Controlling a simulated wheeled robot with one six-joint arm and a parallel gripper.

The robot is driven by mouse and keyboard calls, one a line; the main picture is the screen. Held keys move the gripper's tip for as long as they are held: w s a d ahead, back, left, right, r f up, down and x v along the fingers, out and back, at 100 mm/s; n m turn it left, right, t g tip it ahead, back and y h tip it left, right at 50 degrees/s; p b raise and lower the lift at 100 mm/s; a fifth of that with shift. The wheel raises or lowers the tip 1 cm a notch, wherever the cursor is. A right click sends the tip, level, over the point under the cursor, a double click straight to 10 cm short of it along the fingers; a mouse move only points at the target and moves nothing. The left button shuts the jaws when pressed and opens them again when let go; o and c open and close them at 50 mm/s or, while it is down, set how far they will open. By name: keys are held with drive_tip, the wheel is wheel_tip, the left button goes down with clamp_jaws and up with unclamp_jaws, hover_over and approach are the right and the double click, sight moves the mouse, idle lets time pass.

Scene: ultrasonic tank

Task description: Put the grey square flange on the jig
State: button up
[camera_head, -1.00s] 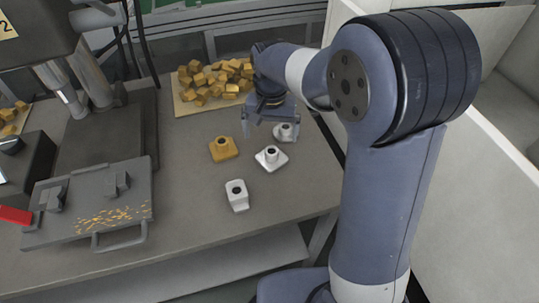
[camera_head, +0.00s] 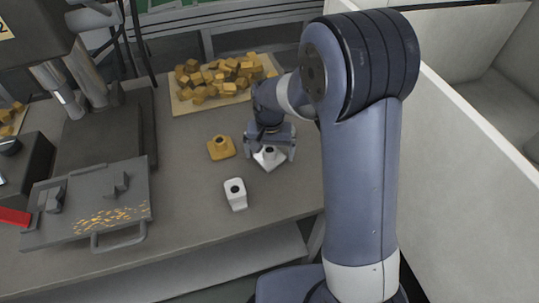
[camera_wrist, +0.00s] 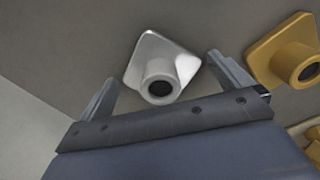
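A shiny light-grey square flange (camera_head: 268,164) with a round hub lies on the table. It also shows in the wrist view (camera_wrist: 160,62), hub towards me. My gripper (camera_head: 270,154) is open above and around its near part. In the wrist view my gripper's fingers (camera_wrist: 162,75) stand apart on both sides of the flange, with no clear contact. A grey plate with two upright blocks and a handle (camera_head: 85,200) sits at the left; I cannot tell for certain that it is the jig.
A brass square flange (camera_head: 221,148) lies just left of my gripper, and also shows in the wrist view (camera_wrist: 290,55). A white oblong flange (camera_head: 236,194) lies nearer the front. A board heaped with brass blocks (camera_head: 184,107) is behind. The table between plate and flanges is clear.

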drive_tip(key=c, duration=1)
